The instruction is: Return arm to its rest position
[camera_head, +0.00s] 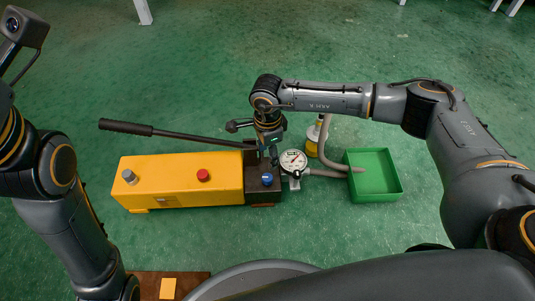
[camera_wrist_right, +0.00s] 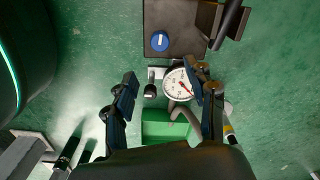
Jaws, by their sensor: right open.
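My right arm reaches in from the right in the head view. Its gripper (camera_head: 270,152) points down above the dark block of a yellow hand pump (camera_head: 185,178). In the right wrist view the two fingers of the right gripper (camera_wrist_right: 162,82) are spread apart with nothing held between them. The pressure gauge (camera_wrist_right: 177,84) shows beyond the fingers, close to one fingertip; I cannot tell whether they touch. The gauge (camera_head: 293,161) also shows in the head view beside the blue knob (camera_head: 267,179). My left arm is at the left; its gripper is out of view.
The pump's long black lever (camera_head: 165,133) runs behind the yellow body. A grey hose (camera_head: 328,172) leads from the gauge toward a green tray (camera_head: 391,196). A yellow-and-white cylinder (camera_head: 313,141) stands close behind the gauge. The green floor (camera_head: 200,60) behind is mostly clear.

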